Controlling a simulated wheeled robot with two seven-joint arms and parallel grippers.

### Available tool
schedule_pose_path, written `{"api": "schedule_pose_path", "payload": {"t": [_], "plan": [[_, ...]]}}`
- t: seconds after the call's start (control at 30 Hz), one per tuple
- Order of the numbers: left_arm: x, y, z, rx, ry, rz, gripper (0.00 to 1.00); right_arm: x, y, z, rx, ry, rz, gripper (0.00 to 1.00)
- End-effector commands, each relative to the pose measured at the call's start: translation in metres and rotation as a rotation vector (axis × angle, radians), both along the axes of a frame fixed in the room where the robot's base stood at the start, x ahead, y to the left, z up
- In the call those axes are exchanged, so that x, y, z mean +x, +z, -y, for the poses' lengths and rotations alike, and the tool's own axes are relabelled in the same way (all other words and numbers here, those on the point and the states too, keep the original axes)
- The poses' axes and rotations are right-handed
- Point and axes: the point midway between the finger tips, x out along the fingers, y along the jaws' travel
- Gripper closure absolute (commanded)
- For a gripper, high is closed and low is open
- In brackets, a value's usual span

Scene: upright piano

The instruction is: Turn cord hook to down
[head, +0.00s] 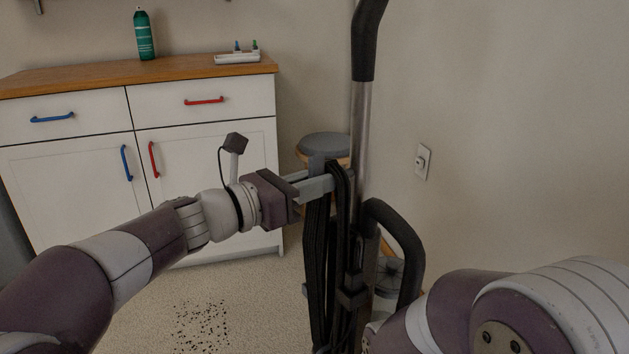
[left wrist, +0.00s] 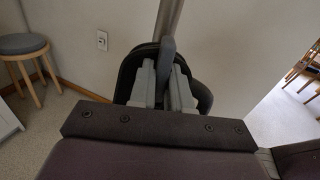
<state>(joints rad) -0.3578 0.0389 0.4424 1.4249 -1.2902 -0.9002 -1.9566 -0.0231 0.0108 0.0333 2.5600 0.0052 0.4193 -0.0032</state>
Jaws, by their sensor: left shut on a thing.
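An upright vacuum cleaner with a black handle (head: 367,45) and a metal tube stands in the middle of the head view. Its black cord (head: 319,245) hangs in long loops along the tube. My left gripper (head: 322,184) reaches it from the left at the top of the loops. In the left wrist view, my left gripper (left wrist: 165,88) is shut on the grey cord hook (left wrist: 168,60), which stands up between the fingers. The hook's base is hidden by the fingers. My right arm shows at the lower right; its gripper is out of view.
A white cabinet (head: 200,122) with a wooden top stands at the left, carrying a green bottle (head: 144,36) and a white tray (head: 237,58). A grey stool (head: 324,143) is behind the vacuum. Dark specks (head: 203,322) lie on the carpet. A wall outlet (head: 422,162) is at the right.

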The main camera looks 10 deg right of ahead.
Motion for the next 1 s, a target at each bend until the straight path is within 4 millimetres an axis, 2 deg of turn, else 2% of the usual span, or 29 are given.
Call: {"api": "schedule_pose_path", "payload": {"t": [0.47, 1.0], "plan": [[0.001, 0.002, 0.0, -0.131, 0.0, -0.353, 1.0, 0.0, 0.022, 0.0, 0.0, 0.0, 0.0, 0.57], [0.002, 0.002, -0.001, -0.312, 0.002, -0.837, 1.0, 0.0, 0.061, 0.0, 0.0, 0.0, 0.0, 0.57]]}}
